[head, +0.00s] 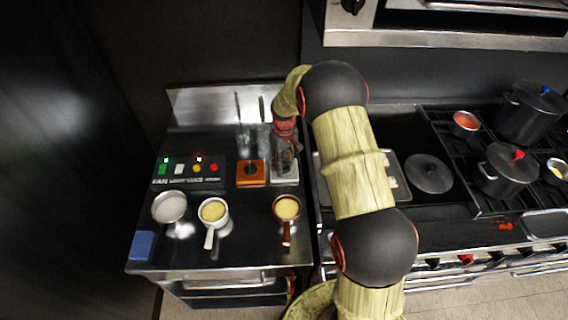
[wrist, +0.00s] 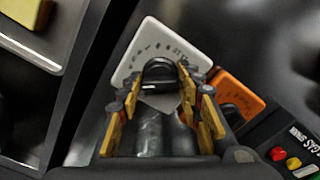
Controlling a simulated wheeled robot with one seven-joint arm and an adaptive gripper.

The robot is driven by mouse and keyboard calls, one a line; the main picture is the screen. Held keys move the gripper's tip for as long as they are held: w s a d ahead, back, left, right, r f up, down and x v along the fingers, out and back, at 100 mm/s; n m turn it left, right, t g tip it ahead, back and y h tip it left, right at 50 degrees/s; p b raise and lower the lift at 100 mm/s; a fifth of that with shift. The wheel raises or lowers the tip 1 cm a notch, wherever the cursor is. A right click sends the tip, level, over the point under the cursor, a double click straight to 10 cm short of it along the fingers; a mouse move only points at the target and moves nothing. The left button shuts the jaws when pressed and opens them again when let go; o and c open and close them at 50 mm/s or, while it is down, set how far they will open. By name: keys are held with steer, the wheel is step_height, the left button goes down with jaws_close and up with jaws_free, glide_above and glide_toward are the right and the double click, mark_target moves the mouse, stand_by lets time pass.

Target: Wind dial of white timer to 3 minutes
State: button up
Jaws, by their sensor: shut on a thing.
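The white timer (wrist: 146,38) lies flat on the steel counter, with dark marks around its face in the wrist view. Its front edge shows beneath my gripper in the head view (head: 285,182). My gripper (wrist: 160,93) is over the timer, fingers pointing down, shut on its dark dial (wrist: 159,70). The fingers and the dial hide part of the face, so I cannot read the setting. In the head view my gripper (head: 285,158) covers most of the timer.
An orange timer (head: 251,174) sits close at the left of the white one. A panel with coloured buttons (head: 187,172) is farther left. Small pans (head: 213,211) stand in front. A tray (wrist: 35,50) and the stove are on the right in the head view.

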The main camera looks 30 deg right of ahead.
mark_target(284, 163)
steer(key=o, duration=1.2)
step_height(284, 163, up, 12)
stand_by(0.4)
